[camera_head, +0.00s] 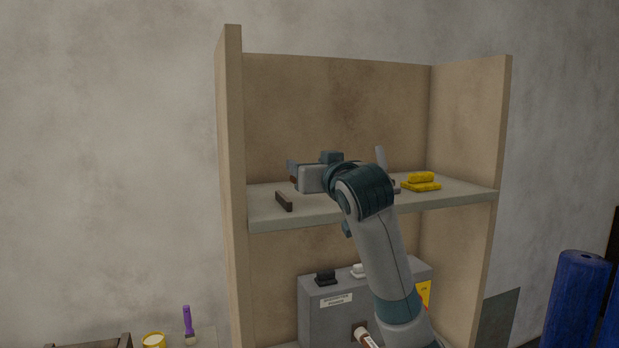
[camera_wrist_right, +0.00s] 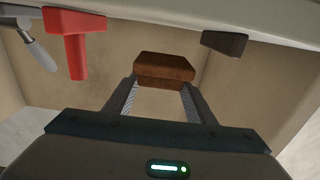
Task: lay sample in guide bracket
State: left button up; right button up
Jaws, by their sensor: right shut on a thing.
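My right gripper (camera_head: 294,174) is over the left part of the upper shelf, seen partly from the side in the head view. In the right wrist view its fingers (camera_wrist_right: 162,92) are shut on a brown block, the sample (camera_wrist_right: 164,66). In the head view only a small brown patch shows at the fingers. A dark brown bar (camera_head: 284,201), perhaps part of the guide bracket, lies on the shelf near its front left, below and left of the gripper. It also seems to show in the wrist view (camera_wrist_right: 225,43), apart from the sample. My left gripper is not in view.
The upper shelf (camera_head: 330,213) has side walls and a back panel. The wrist view shows a red T-shaped thing (camera_wrist_right: 78,42) and a grey-handled thing (camera_wrist_right: 40,54). A grey box (camera_head: 325,318) stands below.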

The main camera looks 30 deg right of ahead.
jog(key=shift+f, duration=0.15)
jog(key=shift+f+p, duration=0.95)
jog(key=shift+f, duration=0.85)
jog(key=shift+f, duration=0.2)
jog(key=o, duration=1)
